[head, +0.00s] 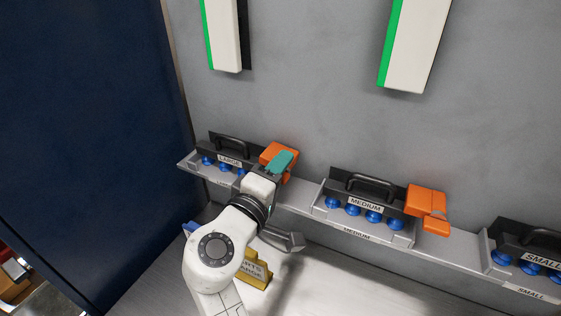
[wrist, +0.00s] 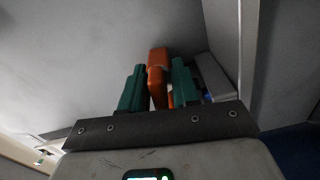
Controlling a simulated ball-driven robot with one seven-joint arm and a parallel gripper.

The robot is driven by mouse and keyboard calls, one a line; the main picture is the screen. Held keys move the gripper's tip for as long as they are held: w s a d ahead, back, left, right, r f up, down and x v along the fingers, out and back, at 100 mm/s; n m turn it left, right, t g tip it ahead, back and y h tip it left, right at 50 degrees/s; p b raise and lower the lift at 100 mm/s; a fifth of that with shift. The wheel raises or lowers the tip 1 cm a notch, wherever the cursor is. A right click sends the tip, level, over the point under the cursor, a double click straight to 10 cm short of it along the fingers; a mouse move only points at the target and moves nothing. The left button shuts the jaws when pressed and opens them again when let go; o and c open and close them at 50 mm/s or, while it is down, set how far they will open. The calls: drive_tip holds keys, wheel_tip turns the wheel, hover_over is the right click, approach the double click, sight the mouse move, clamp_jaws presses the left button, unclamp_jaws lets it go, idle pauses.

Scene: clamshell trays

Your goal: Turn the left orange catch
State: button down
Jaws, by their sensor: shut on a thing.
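The left orange catch (head: 275,151) is at the right end of the tray labelled LARGE (head: 197,168) in the head view. My gripper (head: 280,163) has teal fingers and is at this catch, covering part of it. In the wrist view the orange catch (wrist: 157,60) stands between the two teal fingers of my gripper (wrist: 158,88), and they are shut on it. Its lower part is partly hidden by the fingers and the dark gripper plate.
A second orange catch (head: 427,203) is beside the MEDIUM tray (head: 321,210). A SMALL tray (head: 497,272) is at the far right. A yellow block with lettering (head: 256,279) stands below my arm. A dark blue panel (head: 85,130) is on the left. White-and-green fixtures hang on the wall above.

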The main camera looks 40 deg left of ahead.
drive_tip(key=shift+f+n+p, duration=0.15)
drive_tip(key=shift+n+p, duration=0.3)
drive_tip(key=shift+n, duration=0.55)
drive_tip(key=shift+a, duration=0.1)
drive_tip(key=c, duration=1.2)
unclamp_jaws()
drive_tip(key=shift+s, duration=0.1)
drive_tip(key=shift+o, duration=0.2)
drive_tip(key=b+v, duration=0.1)
drive_tip(key=v, duration=0.9)
drive_tip(key=shift+s+b, duration=0.35)
drive_tip(key=shift+b, duration=0.05)
